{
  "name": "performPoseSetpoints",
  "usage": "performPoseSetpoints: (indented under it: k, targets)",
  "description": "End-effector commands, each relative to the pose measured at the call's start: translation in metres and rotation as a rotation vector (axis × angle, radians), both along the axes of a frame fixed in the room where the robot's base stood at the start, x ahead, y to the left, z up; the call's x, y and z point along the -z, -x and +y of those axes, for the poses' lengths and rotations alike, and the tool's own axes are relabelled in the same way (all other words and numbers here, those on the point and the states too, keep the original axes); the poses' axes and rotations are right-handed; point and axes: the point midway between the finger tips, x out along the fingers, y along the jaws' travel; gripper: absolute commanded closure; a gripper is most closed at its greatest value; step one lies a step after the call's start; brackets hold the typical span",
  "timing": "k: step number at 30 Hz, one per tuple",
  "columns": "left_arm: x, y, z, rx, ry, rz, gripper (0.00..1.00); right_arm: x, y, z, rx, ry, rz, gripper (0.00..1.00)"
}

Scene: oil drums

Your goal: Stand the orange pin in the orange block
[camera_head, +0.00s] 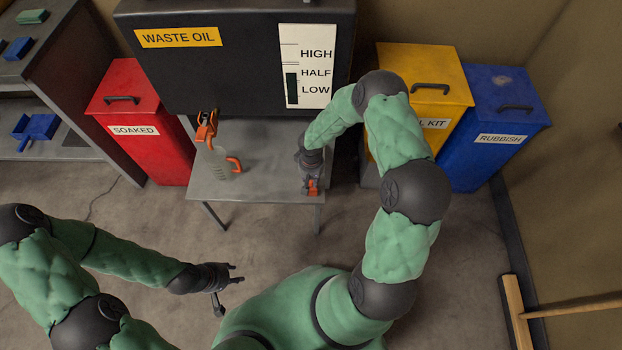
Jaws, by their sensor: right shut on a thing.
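My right gripper (312,184) points down at the right front of the grey metal table (260,190). It is shut on a small orange thing (313,188), which I take to be the orange pin. The gripper hides most of it. I cannot make out the orange block separately from it, nor whether the two touch. My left gripper (237,273) is open and empty, above the floor in front of the table and well apart from the orange thing.
A black waste oil tank (230,70) with an orange tap (207,128) stands behind the table. A clear vessel with an orange handle (234,164) stands left of my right gripper. Red (137,130), yellow (440,85) and blue (500,125) bins flank the table.

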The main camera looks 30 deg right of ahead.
Motion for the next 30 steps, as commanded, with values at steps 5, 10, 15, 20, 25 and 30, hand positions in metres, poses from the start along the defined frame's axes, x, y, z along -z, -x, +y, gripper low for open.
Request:
performPoseSetpoints:
  k: [5,10,15,20,25,30]
  targets:
    - [0.0,0.0,0.0,0.0,0.0,0.0,0.6,0.003,0.0,0.0,-0.001,-0.001,-0.001,1.0]
    - [0.0,0.0,0.0,0.0,0.0,0.0,0.6,0.006,-0.001,0.0,-0.001,-0.001,-0.001,1.0]
    - [0.0,0.0,0.0,0.0,0.0,0.0,0.6,0.006,-0.001,0.0,-0.001,0.0,-0.002,0.5]
    - [0.0,0.0,0.0,0.0,0.0,0.0,0.6,0.006,0.0,0.0,0.0,0.0,-0.001,0.5]
    - [0.0,0.0,0.0,0.0,0.0,0.0,0.6,0.005,0.0,0.0,0.0,0.0,-0.001,0.5]
    - [0.0,0.0,0.0,0.0,0.0,0.0,0.6,-0.01,-0.001,-0.001,0.0,0.002,-0.004,0.5]
